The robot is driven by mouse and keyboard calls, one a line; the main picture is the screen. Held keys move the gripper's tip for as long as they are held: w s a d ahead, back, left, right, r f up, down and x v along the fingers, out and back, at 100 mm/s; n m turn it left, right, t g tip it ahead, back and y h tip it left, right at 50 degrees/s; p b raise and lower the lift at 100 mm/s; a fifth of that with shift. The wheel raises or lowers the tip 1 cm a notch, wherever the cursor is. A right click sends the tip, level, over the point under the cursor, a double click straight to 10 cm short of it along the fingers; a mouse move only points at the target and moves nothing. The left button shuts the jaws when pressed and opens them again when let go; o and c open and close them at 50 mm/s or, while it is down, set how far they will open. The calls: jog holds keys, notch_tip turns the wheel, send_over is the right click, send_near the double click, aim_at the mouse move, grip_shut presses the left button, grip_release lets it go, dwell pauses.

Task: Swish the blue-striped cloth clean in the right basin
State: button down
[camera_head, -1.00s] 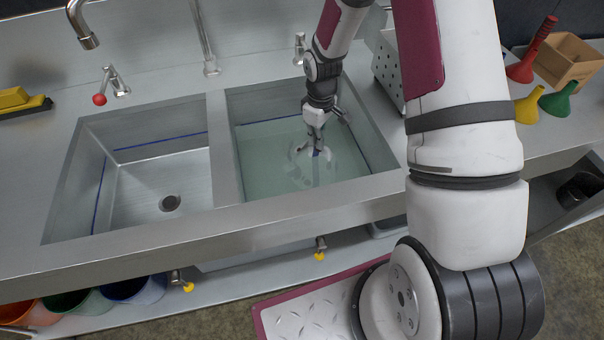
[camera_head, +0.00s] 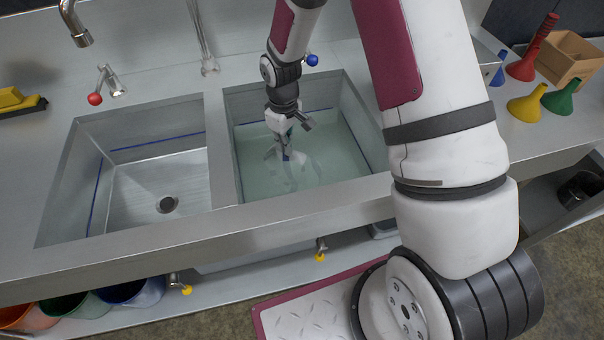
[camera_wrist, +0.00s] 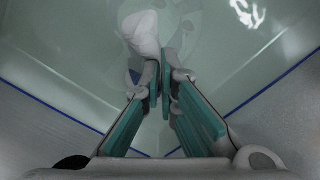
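The right basin (camera_head: 362,118) holds greenish, cloudy water (camera_head: 338,150). My gripper (camera_head: 284,156) reaches down into it, near the left side of the basin, with its fingertips at or under the water. The white cloth with blue stripes (camera_head: 303,172) hangs from the fingers and spreads in the water. In the wrist view my gripper (camera_wrist: 161,88) has its fingertips close together, pinching the cloth (camera_wrist: 142,32), which trails away from them. Part of the cloth is blurred by the water, so I cannot tell how clean it is.
The empty left basin (camera_head: 150,185) lies beyond the divider (camera_head: 222,150). A red-knobbed tap (camera_head: 95,98) and a blue-knobbed tap (camera_head: 312,60) stand behind the basins. Funnels (camera_head: 527,107) and a wooden box (camera_head: 568,55) are at right; a yellow brush (camera_head: 12,98) is at far left.

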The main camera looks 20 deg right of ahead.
jog(key=s+d, duration=0.1)
jog(key=d, duration=1)
jog(key=w+a, duration=0.1)
jog(key=a, duration=1.3)
jog(key=shift+w+b, duration=0.15)
jog(key=shift+b, duration=0.25)
jog(key=shift+r, duration=0.15)
jog(key=d+r+p, duration=0.3)
jog(key=r+p, duration=0.3)
jog(key=r, duration=1.1)
jog(key=d+r+p, duration=0.3)
jog(key=r+p, duration=0.3)
jog(key=r, duration=1.1)
jog(key=shift+s+d+r, duration=0.35)
jog(key=shift+d+r, duration=0.05)
